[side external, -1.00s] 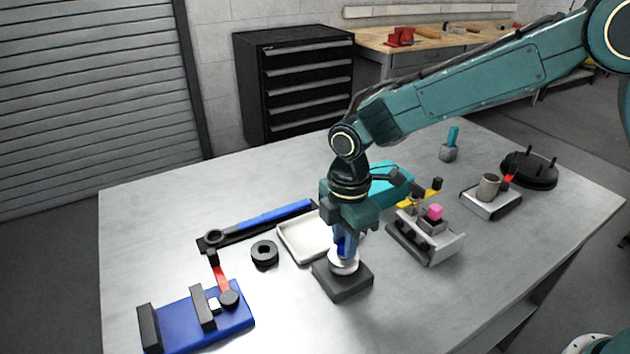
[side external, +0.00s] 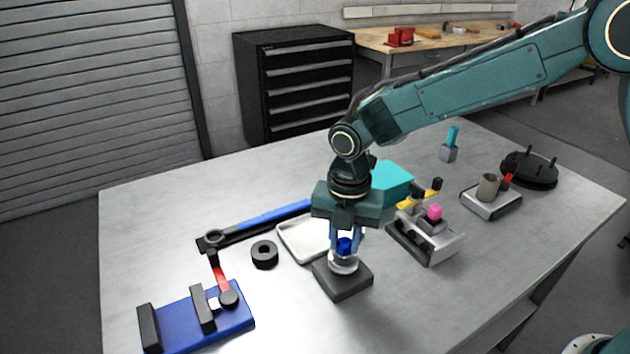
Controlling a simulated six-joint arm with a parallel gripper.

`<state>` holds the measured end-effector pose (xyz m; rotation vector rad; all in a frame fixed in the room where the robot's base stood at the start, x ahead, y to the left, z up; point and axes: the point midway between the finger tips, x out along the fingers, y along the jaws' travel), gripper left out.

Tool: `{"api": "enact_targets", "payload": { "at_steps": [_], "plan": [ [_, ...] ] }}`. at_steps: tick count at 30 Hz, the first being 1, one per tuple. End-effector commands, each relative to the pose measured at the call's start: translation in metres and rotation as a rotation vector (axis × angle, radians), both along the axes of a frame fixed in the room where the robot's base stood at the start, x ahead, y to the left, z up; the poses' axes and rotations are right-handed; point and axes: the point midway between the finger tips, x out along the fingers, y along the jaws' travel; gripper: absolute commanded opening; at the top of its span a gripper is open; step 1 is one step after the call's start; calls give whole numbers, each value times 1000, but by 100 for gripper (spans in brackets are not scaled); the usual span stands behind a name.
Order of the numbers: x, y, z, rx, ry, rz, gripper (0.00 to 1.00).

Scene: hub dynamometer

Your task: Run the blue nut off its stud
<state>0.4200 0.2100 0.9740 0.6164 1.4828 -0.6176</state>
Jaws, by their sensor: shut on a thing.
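The blue nut (side external: 344,246) sits on top of a pale round hub on a dark square block (side external: 343,282), near the front middle of the table. My gripper (side external: 346,244) points straight down over the block, with its fingers on either side of the nut, shut on it. The stud is hidden by the nut and fingers.
A white tray (side external: 291,243) lies just behind and left of the block. A black ring (side external: 264,254), a blue-handled wrench (side external: 262,219) and a blue fixture with a red lever (side external: 195,325) are to the left. A grey fixture with a pink knob (side external: 442,246) stands close right.

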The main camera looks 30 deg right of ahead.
Motion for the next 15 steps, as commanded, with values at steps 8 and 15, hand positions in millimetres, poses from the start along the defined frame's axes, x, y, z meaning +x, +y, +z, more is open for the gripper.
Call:
{"api": "enact_targets", "payload": {
  "at_steps": [8, 15],
  "plan": [
    [3, -2, 1, -3, -7, 200, 0],
    [3, -2, 1, -2, -8, 261, 0]
  ]
}}
